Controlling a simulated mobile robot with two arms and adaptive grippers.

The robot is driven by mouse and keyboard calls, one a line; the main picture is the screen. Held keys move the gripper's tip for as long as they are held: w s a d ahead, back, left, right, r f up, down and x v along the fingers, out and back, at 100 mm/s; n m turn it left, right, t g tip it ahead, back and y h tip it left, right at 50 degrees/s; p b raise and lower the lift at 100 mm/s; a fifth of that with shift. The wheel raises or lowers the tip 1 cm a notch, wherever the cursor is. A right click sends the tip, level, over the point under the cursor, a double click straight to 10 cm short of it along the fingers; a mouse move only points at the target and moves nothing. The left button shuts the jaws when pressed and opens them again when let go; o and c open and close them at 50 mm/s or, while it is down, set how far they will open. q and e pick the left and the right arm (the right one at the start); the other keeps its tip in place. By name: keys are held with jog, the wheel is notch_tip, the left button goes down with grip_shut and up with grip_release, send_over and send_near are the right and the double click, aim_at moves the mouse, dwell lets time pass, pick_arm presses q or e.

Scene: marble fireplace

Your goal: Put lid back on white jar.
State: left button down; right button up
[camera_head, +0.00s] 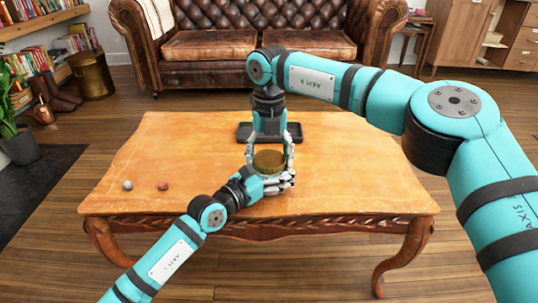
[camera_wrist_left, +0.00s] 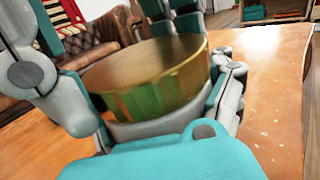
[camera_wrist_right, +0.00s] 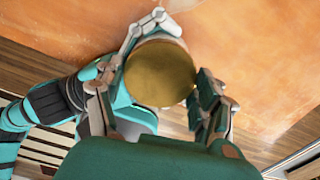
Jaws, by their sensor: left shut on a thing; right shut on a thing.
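The round gold lid (camera_head: 270,160) is between the fingers of my right gripper (camera_head: 268,166), which reaches down from above. It fills the middle of the right wrist view (camera_wrist_right: 160,73) and the left wrist view (camera_wrist_left: 150,75). My left gripper (camera_head: 276,184) is shut around the white jar, directly below the lid. A pale strip of the jar (camera_wrist_left: 155,126) shows under the lid's rim in the left wrist view; the rest is hidden by fingers. The lid lies at the jar's mouth, looking about level. I cannot tell whether it is fully seated.
Both hands are over the front middle of the orange wooden table (camera_head: 180,155). A dark tray-like object (camera_head: 294,130) lies behind them. Two small balls, one grey (camera_head: 127,185) and one reddish (camera_head: 162,185), lie at the left. The table's right side is clear. A leather sofa (camera_head: 230,45) stands behind.

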jog(key=m, duration=0.7)
jog(key=shift+m, duration=0.3)
jog(key=o, duration=1.3)
jog(key=shift+r, duration=2.25)
